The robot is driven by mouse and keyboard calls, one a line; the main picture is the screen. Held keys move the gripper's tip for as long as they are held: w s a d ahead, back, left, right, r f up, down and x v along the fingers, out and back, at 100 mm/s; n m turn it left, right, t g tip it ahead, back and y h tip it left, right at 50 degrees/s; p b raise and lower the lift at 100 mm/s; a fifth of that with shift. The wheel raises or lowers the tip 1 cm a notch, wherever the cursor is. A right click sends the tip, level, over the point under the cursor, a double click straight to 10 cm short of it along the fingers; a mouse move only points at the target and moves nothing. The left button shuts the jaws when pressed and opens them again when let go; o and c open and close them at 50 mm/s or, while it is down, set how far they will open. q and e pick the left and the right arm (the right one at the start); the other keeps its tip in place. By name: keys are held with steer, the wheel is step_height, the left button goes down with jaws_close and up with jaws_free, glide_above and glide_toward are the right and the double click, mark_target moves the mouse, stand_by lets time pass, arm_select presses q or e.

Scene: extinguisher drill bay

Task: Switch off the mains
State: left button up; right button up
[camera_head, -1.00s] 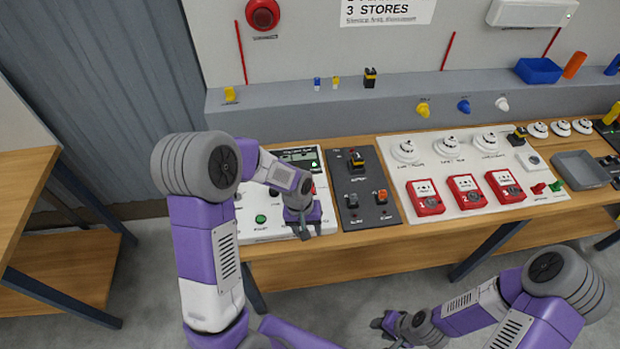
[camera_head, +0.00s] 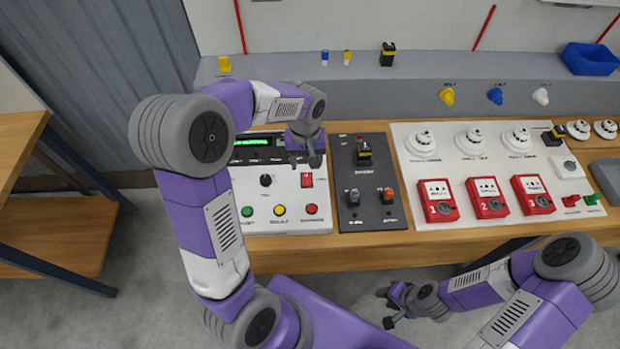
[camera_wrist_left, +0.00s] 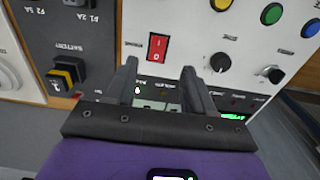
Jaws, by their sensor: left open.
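The red rocker switch (camera_head: 307,180) is at the upper right of the white control panel (camera_head: 245,186). In the left wrist view the switch (camera_wrist_left: 157,47) bears a "1" and a "0" mark; I cannot tell which end is pressed in. My left gripper (camera_head: 304,158) is just behind the switch in the head view, above the panel's back right part. In the left wrist view its jaws (camera_wrist_left: 159,70) are apart and empty, with the switch just beyond the tips. My right gripper (camera_head: 386,307) is empty, low in front of the bench, its fingers apart.
Beside the switch are a black knob (camera_head: 265,181), green (camera_head: 247,211), yellow (camera_head: 279,210) and red (camera_head: 311,209) buttons, and a lit green display (camera_head: 251,142). The dark battery panel (camera_head: 371,215) adjoins on the right. Red call points (camera_head: 438,200) stand further right.

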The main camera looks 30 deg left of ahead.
mark_target(307, 183)
arm_select(q)
steer(key=shift+w+f+b, duration=0.2)
steer(key=shift+f+b, duration=0.2)
steer(key=shift+f, duration=0.5)
steer(key=shift+s+f, duration=0.1)
steer(key=shift+f, duration=0.25)
steer(key=shift+f+b, duration=0.5)
steer(key=shift+f, duration=2.7)
arm_select(e)
steer(key=shift+w+f, duration=0.15)
steer(key=shift+f, duration=1.1)
